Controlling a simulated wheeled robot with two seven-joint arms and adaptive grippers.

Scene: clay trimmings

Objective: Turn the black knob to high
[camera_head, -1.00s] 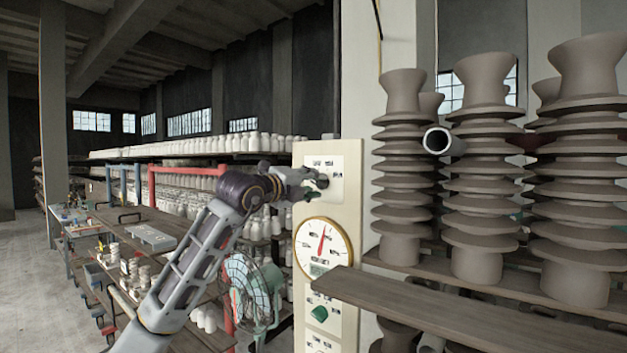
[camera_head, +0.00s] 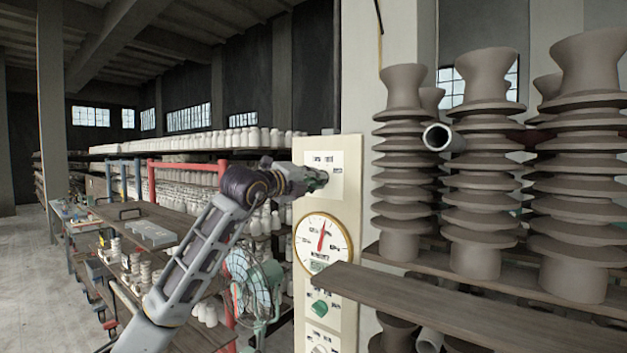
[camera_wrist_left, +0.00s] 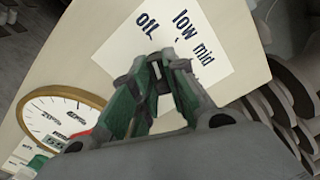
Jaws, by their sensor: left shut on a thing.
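The pale control panel (camera_head: 346,152) stands upright ahead, with a white label plate at its top. My left gripper (camera_head: 322,180) is at this plate, its fingers closed in on the dark knob, which they mostly hide. My right gripper is not in view.
Below the plate is a round dial (camera_head: 335,243) with a red needle, then a green knob (camera_head: 319,308). A wooden plank (camera_head: 440,308) juts out at the lower right. Stacked ribbed clay insulators (camera_head: 480,170) stand right; a fan (camera_head: 252,285) stands left.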

